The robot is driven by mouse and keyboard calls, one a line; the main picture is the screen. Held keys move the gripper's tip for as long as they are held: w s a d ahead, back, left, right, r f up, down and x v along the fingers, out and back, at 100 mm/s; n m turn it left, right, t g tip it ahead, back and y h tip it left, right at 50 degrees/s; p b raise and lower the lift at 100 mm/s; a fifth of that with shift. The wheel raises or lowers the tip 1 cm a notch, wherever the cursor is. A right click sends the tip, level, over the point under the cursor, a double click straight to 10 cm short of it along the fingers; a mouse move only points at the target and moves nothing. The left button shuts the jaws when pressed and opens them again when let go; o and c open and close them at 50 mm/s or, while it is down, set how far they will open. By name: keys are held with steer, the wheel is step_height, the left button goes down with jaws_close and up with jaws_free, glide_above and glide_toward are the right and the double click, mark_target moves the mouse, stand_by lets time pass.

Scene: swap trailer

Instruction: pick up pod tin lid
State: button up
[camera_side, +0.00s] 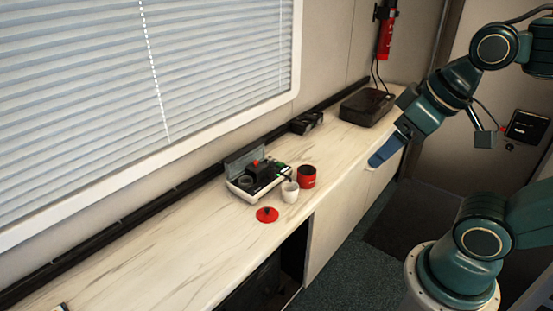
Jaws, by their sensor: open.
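The pod tin lid (267,214) is a small flat red disc with a dark knob on top. It lies on the pale marbled counter (180,262) near its front edge. The red pod tin (306,176) stands upright behind it to the right, with a dark top or opening. My gripper (378,160) is open and empty, out past the counter's front edge, up and to the right of the lid and well apart from it. Its far finger is mostly hidden behind the near one.
A white cup (289,192) stands between the lid and the tin. A black device (306,122) and a black case (367,107) lie farther back. The counter left of the lid is clear.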

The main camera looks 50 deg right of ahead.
steer(key=shift+w, duration=0.1)
steer(key=n+g, duration=0.6)
steer(key=n, duration=0.8)
glide_above(267, 208)
step_height(267, 208, down, 25)
steer(key=shift+f, duration=0.2)
steer(key=shift+f, duration=4.25)
